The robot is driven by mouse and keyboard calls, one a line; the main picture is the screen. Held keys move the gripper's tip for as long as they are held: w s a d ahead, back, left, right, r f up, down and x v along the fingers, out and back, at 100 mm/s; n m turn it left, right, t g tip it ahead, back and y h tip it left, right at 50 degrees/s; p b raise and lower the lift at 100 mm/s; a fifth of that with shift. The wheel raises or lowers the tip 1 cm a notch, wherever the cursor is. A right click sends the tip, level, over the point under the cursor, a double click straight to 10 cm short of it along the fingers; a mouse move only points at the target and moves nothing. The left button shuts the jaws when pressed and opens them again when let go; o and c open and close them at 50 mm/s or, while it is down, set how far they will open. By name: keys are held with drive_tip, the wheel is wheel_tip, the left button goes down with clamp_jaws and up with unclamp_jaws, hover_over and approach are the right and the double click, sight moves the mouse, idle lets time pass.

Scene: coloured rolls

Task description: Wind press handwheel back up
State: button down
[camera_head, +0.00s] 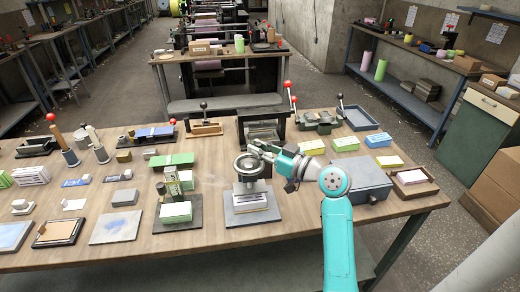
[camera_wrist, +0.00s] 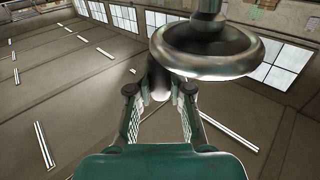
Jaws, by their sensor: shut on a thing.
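The press (camera_head: 250,188) stands on a grey base near the front middle of the table, with a round metal handwheel (camera_head: 249,165) on top. In the wrist view the handwheel (camera_wrist: 205,55) is large and seen from below, with its shaft going up out of the frame. My gripper (camera_head: 262,151) is at the far right side of the wheel. In the wrist view my gripper (camera_wrist: 159,92) has its fingers on both sides of the wheel's dark rounded handle (camera_wrist: 158,72) and is shut on it. The far side of the handle is hidden.
A grey box (camera_head: 352,180) stands close to the right of my gripper. Green paper blocks (camera_head: 176,211) on a board lie left of the press. A dark lever press (camera_head: 262,130) stands behind. The table's front edge is close before the press.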

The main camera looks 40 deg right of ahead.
drive_tip(key=shift+w+a+n+g+y, duration=0.1)
drive_tip(key=shift+w+n+g+y, duration=0.3)
drive_tip(key=shift+n+y, duration=0.65)
drive_tip(key=shift+w+n+g+y, duration=0.15)
drive_tip(key=shift+n+g+y, duration=0.45)
drive_tip(key=shift+y, duration=0.75)
drive_tip(key=shift+w+a+n+g+y, duration=0.1)
drive_tip(key=shift+w+n+g+y, duration=0.3)
drive_tip(key=shift+n+y, duration=0.65)
drive_tip(key=shift+s+y, duration=0.1)
drive_tip(key=shift+y, duration=0.15)
drive_tip(key=c, duration=1.1)
unclamp_jaws()
drive_tip(key=shift+o, duration=0.2)
drive_tip(key=v, duration=1.2)
drive_tip(key=shift+d+r, duration=0.1)
